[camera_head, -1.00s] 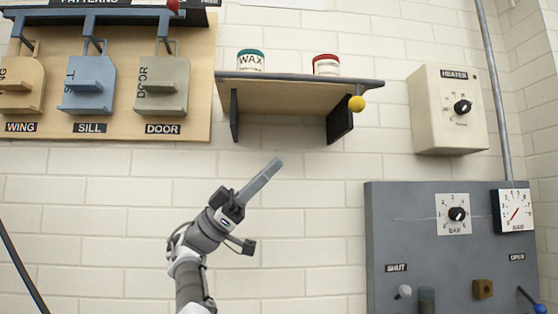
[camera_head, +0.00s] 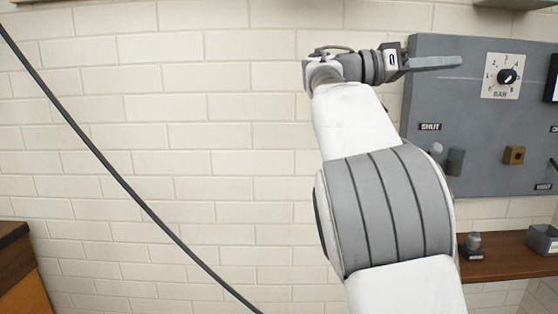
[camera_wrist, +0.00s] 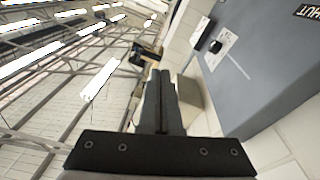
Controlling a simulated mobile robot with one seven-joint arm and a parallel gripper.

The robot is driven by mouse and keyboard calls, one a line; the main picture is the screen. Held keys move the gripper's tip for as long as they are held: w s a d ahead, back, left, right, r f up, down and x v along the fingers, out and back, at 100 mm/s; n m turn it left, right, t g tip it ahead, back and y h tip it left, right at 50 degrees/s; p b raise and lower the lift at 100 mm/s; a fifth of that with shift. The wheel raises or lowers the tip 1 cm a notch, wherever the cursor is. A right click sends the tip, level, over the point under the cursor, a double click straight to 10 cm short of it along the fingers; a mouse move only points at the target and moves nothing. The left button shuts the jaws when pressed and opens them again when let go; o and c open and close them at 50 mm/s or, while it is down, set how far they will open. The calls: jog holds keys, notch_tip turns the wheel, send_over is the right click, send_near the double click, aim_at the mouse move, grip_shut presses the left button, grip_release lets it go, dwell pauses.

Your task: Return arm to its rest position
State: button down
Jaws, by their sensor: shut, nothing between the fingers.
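My gripper (camera_head: 436,63) is at the upper right in the head view, at the end of my raised, bent arm. Its fingers point right and overlap the left part of the grey panel in the picture. In the wrist view my gripper (camera_wrist: 164,76) shows its two fingers side by side, shut and empty. I cannot tell how far the fingertips are from the panel.
The grey panel (camera_head: 455,101) carries a BAR dial (camera_head: 507,76) and a brown block (camera_head: 514,155). A wooden shelf (camera_head: 510,262) sits below it. A dark cable (camera_head: 130,190) crosses the left side. The brick wall (camera_head: 200,120) between is bare.

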jog(key=s+d+f+n+t+y, duration=0.2)
jog(key=s+f+n+y, duration=0.25)
jog(key=f, duration=0.45)
jog(key=s+d+f+n+t+y, duration=0.1)
jog(key=s+d+f+n+y, duration=0.15)
jog(key=f+y, duration=0.4)
jog(key=s+a+f+n+t+y, duration=0.3)
jog(key=s+a+f+n+y, duration=0.5)
jog(key=s+a+f, duration=1.3)
notch_tip(320, 180, up, 19)
jog(key=w+p, duration=0.1)
jog(key=p, duration=1.8)
jog(key=shift+w+d+f, duration=0.2)
jog(key=shift+w+d, duration=0.05)
jog(key=shift+d, duration=0.1)
